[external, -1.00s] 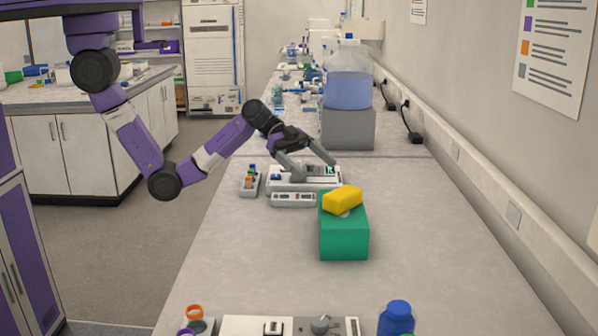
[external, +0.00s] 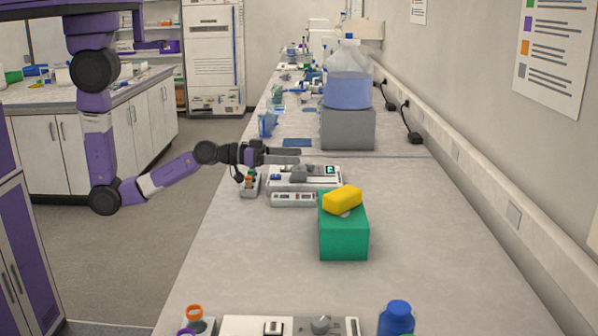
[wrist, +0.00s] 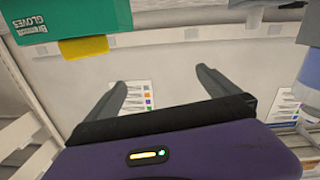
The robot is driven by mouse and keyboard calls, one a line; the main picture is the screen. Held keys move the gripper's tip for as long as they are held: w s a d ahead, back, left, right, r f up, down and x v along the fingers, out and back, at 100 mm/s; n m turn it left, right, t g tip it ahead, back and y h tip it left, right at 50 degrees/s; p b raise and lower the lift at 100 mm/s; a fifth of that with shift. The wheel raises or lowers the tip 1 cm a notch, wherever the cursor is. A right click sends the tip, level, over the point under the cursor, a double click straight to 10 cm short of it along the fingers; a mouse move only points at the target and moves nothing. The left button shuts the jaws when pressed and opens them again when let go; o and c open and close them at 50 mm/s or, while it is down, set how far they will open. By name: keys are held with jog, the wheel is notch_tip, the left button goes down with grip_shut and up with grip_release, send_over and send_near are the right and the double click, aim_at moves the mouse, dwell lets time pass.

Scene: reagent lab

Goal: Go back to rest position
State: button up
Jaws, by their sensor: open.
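My gripper (external: 286,155) is level above the left part of the bench, just over the grey-and-white instrument (external: 304,178) with a small green display. It points to the right in the external view. In the wrist view my gripper (wrist: 165,85) shows two dark fingers spread apart with nothing between them. Behind the fingers the wrist view shows a pale wall with a poster (wrist: 135,97) of coloured squares.
A small rack of vials (external: 249,184) stands close below my wrist. A green glove box (external: 343,238) with a yellow block (external: 342,199) on top stands nearer the camera. A large jug of blue liquid (external: 348,90) sits on a grey block (external: 347,130). The right part of the bench is clear.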

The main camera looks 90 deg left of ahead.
jog(key=s+d+f+g, duration=0.1)
jog(key=s+d+f, duration=0.1)
jog(key=s, duration=1.6)
jog(key=s+d+f+m+g, duration=0.1)
jog(key=s+f, duration=0.3)
jog(key=s, duration=1.5)
jog(key=shift+s+d+f+g+y, duration=0.2)
jog(key=shift+d+f+g+y, duration=0.25)
jog(key=shift+d, duration=0.45)
jog(key=shift+r, duration=0.1)
